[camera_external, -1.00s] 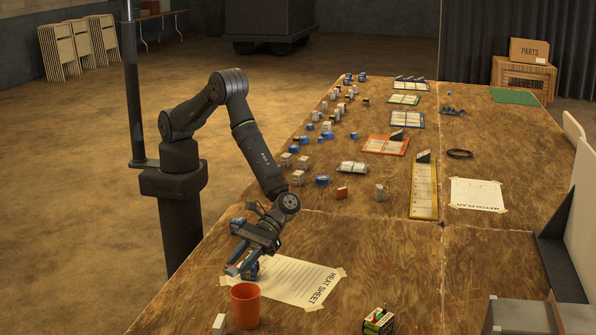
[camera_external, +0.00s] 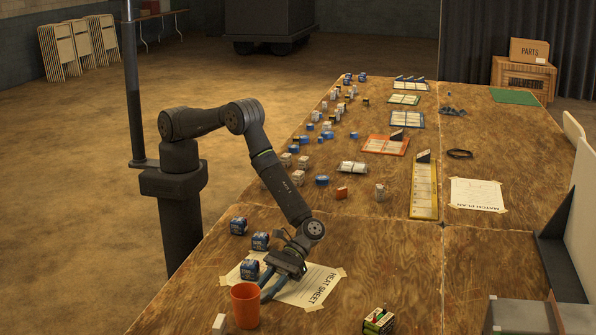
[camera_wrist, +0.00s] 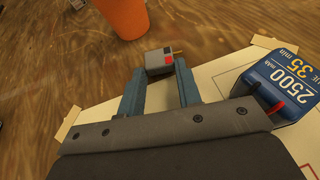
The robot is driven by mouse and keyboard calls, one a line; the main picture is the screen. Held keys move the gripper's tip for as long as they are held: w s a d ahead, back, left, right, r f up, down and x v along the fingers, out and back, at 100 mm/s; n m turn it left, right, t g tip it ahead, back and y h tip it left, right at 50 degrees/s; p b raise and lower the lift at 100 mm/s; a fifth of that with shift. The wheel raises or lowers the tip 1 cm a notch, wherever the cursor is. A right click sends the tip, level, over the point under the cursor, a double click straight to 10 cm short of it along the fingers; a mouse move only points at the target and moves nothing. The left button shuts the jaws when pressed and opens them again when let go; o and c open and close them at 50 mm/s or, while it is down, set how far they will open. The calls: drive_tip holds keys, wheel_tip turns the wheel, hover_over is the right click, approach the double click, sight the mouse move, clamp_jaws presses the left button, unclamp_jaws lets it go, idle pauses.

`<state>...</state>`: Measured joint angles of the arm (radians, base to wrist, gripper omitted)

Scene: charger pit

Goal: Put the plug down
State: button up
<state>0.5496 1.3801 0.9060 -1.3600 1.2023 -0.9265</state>
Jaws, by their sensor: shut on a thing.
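The plug (camera_wrist: 157,61) is a small grey block with a red patch, held between the fingertips of my gripper (camera_wrist: 160,72) in the wrist view. In the external view my gripper (camera_external: 268,290) points down, low over the heat sheet (camera_external: 318,283), just right of the orange cup (camera_external: 245,307). The plug cannot be made out there. I cannot tell whether it touches the surface below.
The orange cup also shows close beyond the plug in the wrist view (camera_wrist: 125,14). A blue battery pack (camera_wrist: 281,82) is near my gripper's right side. More blue packs (camera_external: 238,226) stand behind. A green-topped pack (camera_external: 378,320) sits right. Bare wood lies between.

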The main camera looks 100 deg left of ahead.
drive_tip(key=shift+f, duration=0.15)
drive_tip(key=o, duration=0.9)
drive_tip(key=shift+o, duration=0.2)
drive_tip(key=shift+a+r, duration=0.1)
drive_tip(key=shift+r, duration=0.15)
drive_tip(key=v, duration=1.1)
drive_tip(key=shift+w+a+r, duration=0.1)
drive_tip(key=shift+w+a, duration=0.05)
drive_tip(key=shift+a, duration=0.2)
